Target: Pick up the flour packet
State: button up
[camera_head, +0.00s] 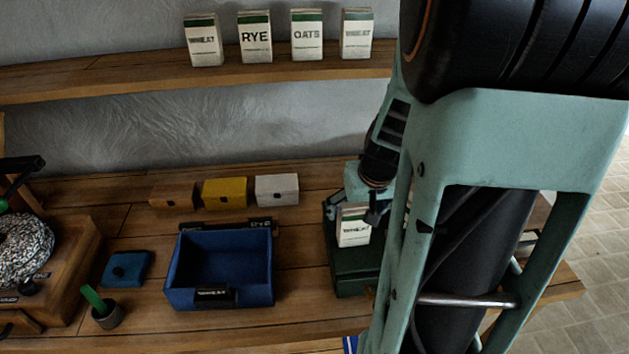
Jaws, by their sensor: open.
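A white flour packet (353,228) marked WHEAT stands upright on a dark green box-like stand (350,273) on the bench. My gripper (355,208) is open and points down at the top of this packet, with a dark finger showing near its right side. I cannot tell whether the fingers touch it. My arm hides the area to the right. Several more white packets with coloured top bands stand upright on the shelf; they read WHEAT (202,40), RYE (255,37), OATS (306,35) and WHEAT again (357,34).
An open blue bin (220,297) labelled WHEAT stands left of the green stand. Brown (173,194), yellow (225,192) and white (277,190) boxes line the back. A blue lidded piece (126,268), a small dark pot (107,316) and a millstone (22,250) are further left.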

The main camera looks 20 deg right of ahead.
jog(key=b+x, duration=0.1)
jog(key=x, duration=0.2)
jog(key=b+x, duration=0.3)
jog(key=x, duration=0.2)
jog(key=shift+w+d+f, duration=0.2)
jog(key=shift+w, duration=0.25)
jog(key=shift+r, duration=0.1)
jog(key=shift+c, duration=0.6)
jog(key=c, duration=1.5)
